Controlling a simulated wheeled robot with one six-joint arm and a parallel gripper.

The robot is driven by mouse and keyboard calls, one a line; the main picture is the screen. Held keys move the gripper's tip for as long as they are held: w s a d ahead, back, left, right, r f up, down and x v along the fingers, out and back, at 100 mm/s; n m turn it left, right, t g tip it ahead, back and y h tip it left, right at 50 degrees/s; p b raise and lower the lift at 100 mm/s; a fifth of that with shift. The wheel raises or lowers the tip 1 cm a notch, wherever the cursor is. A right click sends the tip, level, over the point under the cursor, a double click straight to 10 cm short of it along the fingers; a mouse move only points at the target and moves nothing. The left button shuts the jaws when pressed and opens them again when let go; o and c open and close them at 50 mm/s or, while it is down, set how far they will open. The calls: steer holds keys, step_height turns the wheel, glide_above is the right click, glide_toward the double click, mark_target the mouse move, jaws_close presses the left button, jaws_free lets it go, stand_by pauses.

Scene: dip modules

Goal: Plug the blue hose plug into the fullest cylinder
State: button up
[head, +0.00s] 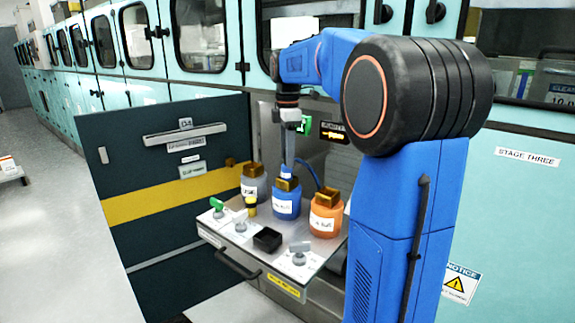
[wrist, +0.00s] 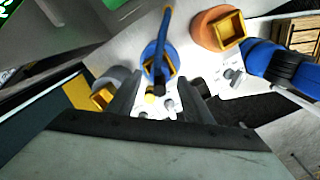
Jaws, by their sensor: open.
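Three cylinders with brass-coloured square collars stand on a pull-out shelf: a grey one (head: 254,187), a blue one (head: 286,205) and an orange one (head: 325,220). The blue hose plug (head: 287,172) is at the top of the blue cylinder; I cannot tell if it is seated. Its blue hose (wrist: 164,38) shows in the wrist view, running to a dark end at the blue cylinder. My gripper (head: 288,160) points down above the blue cylinder. In the wrist view its fingers (wrist: 160,88) are apart, on either side of the plug end. No fill levels are readable.
The shelf (head: 230,240) also bears a green-handled valve (head: 217,205), a yellow-topped fitting (head: 250,206), a black open box (head: 267,239) and a grey handle (head: 300,252). A dark open door panel (head: 140,235) stands left. Teal cabinets line the back. The orange cylinder stands close at right.

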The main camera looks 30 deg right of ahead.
step_height(320, 180, up, 8)
steer(key=s+a+f+m+t, duration=0.1)
steer(key=s+a+f+m, duration=0.3)
steer(key=s+a, duration=0.3)
steer(key=s+a+f+m+t, duration=0.25)
steer(key=s+a+f, duration=0.2)
steer(key=s, duration=0.55)
steer(key=s+a+f+m, duration=0.2)
steer(key=s+f+m, duration=0.2)
steer(key=s+f, duration=0.2)
steer(key=s+a+f+m+t, duration=0.1)
steer(key=s+a+f+m, duration=0.1)
steer(key=s+f, duration=0.5)
step_height(320, 180, down, 2)
steer(key=shift+a+f+m, duration=0.1)
steer(key=shift+a+m, duration=0.15)
steer(key=shift+m, duration=0.6)
steer(key=shift+s, duration=0.1)
